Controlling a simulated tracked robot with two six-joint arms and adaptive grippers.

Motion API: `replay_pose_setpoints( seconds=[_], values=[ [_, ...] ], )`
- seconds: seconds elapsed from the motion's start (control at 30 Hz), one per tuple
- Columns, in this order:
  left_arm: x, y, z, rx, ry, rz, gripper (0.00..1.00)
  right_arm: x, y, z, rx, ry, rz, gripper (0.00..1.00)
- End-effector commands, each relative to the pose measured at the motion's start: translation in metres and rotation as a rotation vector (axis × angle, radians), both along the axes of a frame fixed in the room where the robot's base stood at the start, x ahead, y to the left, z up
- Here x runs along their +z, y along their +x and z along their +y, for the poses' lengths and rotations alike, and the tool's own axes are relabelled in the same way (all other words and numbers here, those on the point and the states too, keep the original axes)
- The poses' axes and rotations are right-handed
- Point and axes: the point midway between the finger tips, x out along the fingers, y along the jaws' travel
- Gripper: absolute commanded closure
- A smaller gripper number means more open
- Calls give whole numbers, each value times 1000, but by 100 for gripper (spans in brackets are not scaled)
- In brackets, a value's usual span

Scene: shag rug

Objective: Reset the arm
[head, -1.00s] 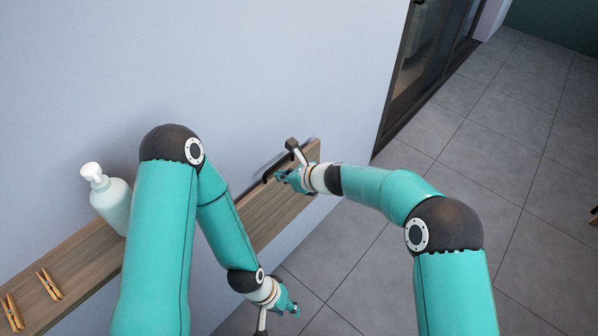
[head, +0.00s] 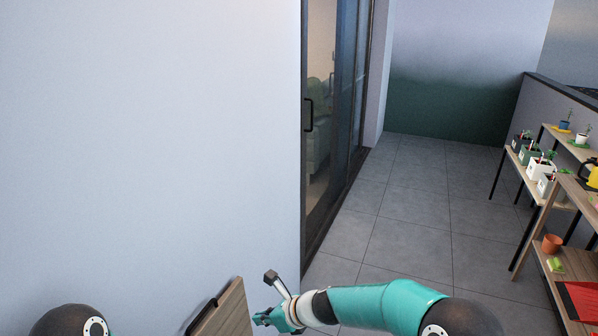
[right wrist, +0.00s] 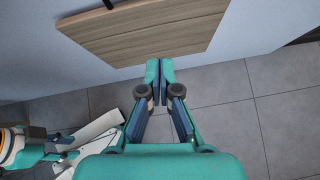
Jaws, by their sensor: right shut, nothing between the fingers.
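My right gripper (head: 268,319) is in the lower middle of the head view, just right of the wooden wall shelf (head: 233,308). In the right wrist view its two fingers (right wrist: 159,78) meet at the tips with nothing between them. They point at the near edge of the shelf (right wrist: 150,35), with tile floor below. Part of my left wrist and gripper (right wrist: 62,148) seems to show at the lower left of the right wrist view; its fingers are not clear. In the head view only a dark joint of my left arm shows, at the bottom left.
A black rail (head: 201,314) runs along the shelf's wall side. A sliding glass door (head: 330,120) stands beyond the wall. Plant racks (head: 536,225) with pots and a terracotta pot (head: 551,244) stand at the right. The tile floor (head: 405,205) between is clear.

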Motion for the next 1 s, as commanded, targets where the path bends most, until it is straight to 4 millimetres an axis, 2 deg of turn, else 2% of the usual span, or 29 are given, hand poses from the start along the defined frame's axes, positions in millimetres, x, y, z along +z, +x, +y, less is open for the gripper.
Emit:
replay_pose_setpoints(
  seconds=[0.03,0.1,0.17,0.27,0.37,0.4,0.47,0.5,0.6,0.7,0.83,1.0],
  values=[
    [0,0,0,0,0,0,66,-27,-8,-29,-16,-33,47,100],
    [0,0,0,0,0,0,66,-61,-26,-66,-11,-97,92,100],
    [0,0,0,0,0,0,66,-90,-46,-96,19,-166,112,100],
    [0,0,0,0,0,0,66,-133,-89,-144,126,-291,118,100],
    [0,0,0,0,0,0,66,-168,-143,-186,308,-413,88,100],
    [0,0,0,0,0,0,66,-179,-168,-201,406,-457,62,100],
    [0,0,0,0,0,0,66,-193,-208,-220,586,-515,2,100],
    [0,0,0,0,0,0,66,-198,-236,-229,733,-545,-64,100],
    [0,0,0,0,0,0,66,-199,-289,-236,1120,-589,-298,100],
    [0,0,0,0,0,0,66,-194,-308,-228,1402,-609,-548,100],
    [0,0,0,0,0,0,66,-192,-299,-226,1574,-661,-754,100],
    [0,0,0,0,0,0,66,-192,-295,-223,1636,-681,-815,100]
  ],
)
